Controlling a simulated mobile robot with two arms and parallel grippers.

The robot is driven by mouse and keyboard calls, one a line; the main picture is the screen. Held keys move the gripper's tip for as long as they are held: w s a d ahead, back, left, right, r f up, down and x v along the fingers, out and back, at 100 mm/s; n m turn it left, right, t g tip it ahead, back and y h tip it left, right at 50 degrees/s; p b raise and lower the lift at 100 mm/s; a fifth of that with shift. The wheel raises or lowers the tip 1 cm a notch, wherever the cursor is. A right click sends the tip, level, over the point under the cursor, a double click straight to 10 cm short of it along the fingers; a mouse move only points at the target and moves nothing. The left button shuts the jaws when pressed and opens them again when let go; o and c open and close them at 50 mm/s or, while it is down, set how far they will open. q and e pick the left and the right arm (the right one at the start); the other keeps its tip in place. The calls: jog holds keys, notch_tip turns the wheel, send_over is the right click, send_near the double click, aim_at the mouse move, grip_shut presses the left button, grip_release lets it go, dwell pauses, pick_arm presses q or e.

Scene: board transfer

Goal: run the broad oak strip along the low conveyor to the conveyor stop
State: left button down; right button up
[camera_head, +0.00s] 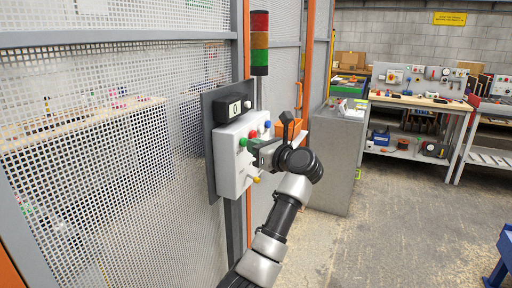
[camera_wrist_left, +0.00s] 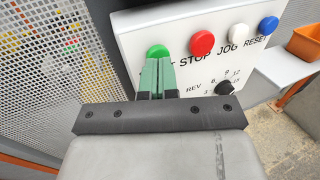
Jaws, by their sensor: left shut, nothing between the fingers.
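A white control box (camera_head: 232,165) is mounted on a dark plate on the mesh fence. Its green button (camera_wrist_left: 158,51) sits at the left of the row, its label mostly hidden by my fingers. A red STOP button (camera_wrist_left: 202,43), a white JOG button and a blue RESET button follow to the right. My left gripper (camera_head: 252,144) is shut and empty, its fingertips (camera_wrist_left: 159,62) right at the green button; whether they touch it I cannot tell. The oak strip, low conveyor and conveyor stop cannot be made out. My right gripper is not in view.
A display (camera_head: 234,107) above the box reads 0. A black dial (camera_wrist_left: 224,88) marked REV is below the buttons. Mesh fence (camera_head: 100,200) fills the left. A grey cabinet (camera_head: 336,160) stands right of the box. Open floor (camera_head: 400,230) lies at the right, before workbenches.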

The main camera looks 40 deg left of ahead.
pick_arm(q)
jog(key=shift+s+a, duration=0.15)
jog(key=shift+a, duration=0.25)
